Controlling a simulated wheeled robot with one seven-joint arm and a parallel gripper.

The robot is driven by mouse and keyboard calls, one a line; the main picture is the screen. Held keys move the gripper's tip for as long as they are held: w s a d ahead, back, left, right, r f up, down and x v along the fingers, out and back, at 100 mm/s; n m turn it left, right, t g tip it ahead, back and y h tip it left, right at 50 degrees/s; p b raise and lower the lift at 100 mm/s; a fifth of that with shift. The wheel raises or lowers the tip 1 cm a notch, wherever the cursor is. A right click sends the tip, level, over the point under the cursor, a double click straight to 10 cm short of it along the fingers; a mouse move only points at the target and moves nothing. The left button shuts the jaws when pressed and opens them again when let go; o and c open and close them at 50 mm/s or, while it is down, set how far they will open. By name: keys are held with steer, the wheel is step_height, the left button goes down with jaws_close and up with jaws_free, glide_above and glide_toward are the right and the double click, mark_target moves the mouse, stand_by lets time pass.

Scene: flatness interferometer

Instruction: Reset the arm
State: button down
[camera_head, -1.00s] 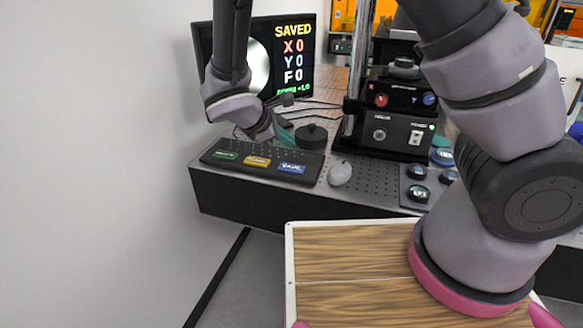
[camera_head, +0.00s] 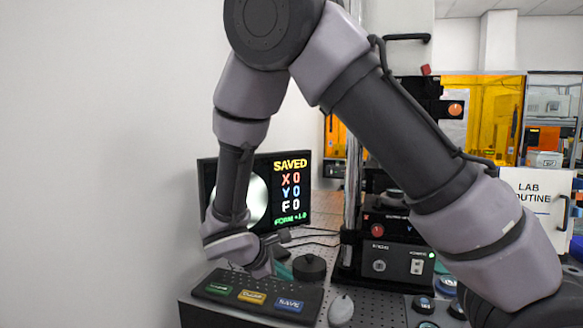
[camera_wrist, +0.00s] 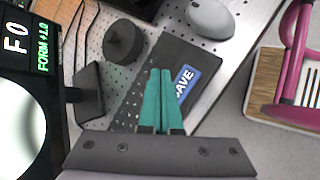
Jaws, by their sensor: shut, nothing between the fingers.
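My gripper (camera_wrist: 161,100) has teal fingers, shut together with nothing between them. In the wrist view it hangs over the dark button panel, beside the blue SAVE button (camera_wrist: 186,84). In the head view my arm reaches down in front of the monitor (camera_head: 306,190), and the gripper (camera_head: 283,270) shows only partly, behind the button panel (camera_head: 228,279). The monitor reads SAVED, X 0, Y 0, F 0 and FORM +1.0. I cannot tell whether the fingertips touch the panel.
A black round knob (camera_head: 309,267) and a grey mouse (camera_head: 341,309) stand on the perforated bench close to the gripper. A black control box (camera_head: 398,262) and a metal post (camera_head: 353,180) are to the right. A plain wall is at left.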

steer(key=d+r+m+g+y, duration=0.2)
steer(key=d+r+m+g, duration=0.1)
steer(key=d+r+m, duration=0.5)
steer(key=s+d+r+m+t+y, duration=0.1)
steer(key=s+d+r+m+y, duration=0.2)
steer(key=r, duration=0.8)
steer(key=s+d+r+m+t+y, duration=0.2)
steer(key=s+d+r+m+y, duration=0.1)
steer(key=s+d+r+m, duration=0.5)
steer(key=d+r+m, duration=0.3)
steer(key=d, duration=0.1)
steer(key=shift+s+d+t, duration=0.25)
steer(key=shift+d+t, duration=0.05)
steer(key=shift+d, duration=0.1)
